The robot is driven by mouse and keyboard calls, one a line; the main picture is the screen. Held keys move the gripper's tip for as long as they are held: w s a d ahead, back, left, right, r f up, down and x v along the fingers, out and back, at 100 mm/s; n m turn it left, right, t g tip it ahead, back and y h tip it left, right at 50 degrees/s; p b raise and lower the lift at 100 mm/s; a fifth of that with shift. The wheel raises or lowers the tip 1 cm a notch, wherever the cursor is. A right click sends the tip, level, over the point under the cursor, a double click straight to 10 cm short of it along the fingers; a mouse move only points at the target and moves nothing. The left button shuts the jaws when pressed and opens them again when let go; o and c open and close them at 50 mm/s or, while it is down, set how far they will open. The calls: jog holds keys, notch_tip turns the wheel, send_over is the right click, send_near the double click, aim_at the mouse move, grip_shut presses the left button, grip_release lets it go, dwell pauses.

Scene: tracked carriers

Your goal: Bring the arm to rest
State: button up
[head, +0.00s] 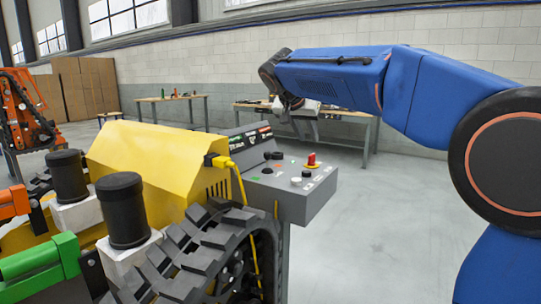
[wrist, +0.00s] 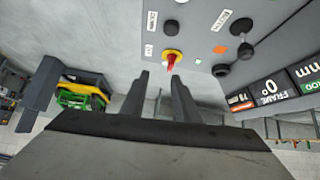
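My blue arm (head: 335,80) reaches from the right edge across the head view, its wrist end above and behind the grey control box (head: 300,200). My gripper (wrist: 158,78) shows two dark fingers apart with nothing between them; the gap shows bare floor. In the head view, it is small and partly hidden at the arm's far end. A red switch on a yellow base (head: 312,161) stands on the box's sloped top; it also shows just beyond the fingertips in the wrist view (wrist: 172,58). The gripper appears apart from it.
A yellow tracked carrier (head: 150,160) with black tracks fills the left, a yellow plug and cable (head: 220,160) at its side. Black cylinders (head: 123,210) stand in front. An orange machine (head: 20,115) and workbenches (head: 175,98) are behind. Floor at the right (head: 390,230) is clear.

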jog(key=s+d+f+n+g+y, duration=0.1)
jog(key=s+d+f, duration=0.3)
jog(key=s, duration=0.4)
jog(key=s+d+f+n+y, duration=0.1)
jog(key=s+d+f+n, duration=0.2)
jog(key=s, duration=0.5)
jog(key=s+d+f+g+y, duration=0.1)
jog(key=s+d+f, duration=0.35)
jog(key=s, duration=0.25)
jog(key=s+f+n+y, duration=0.2)
jog(key=s+f, duration=1.6)
jog(key=s, duration=0.3)
jog(key=shift+d+n, duration=0.2)
jog(key=shift+n, duration=0.1)
jog(key=shift+a, duration=0.1)
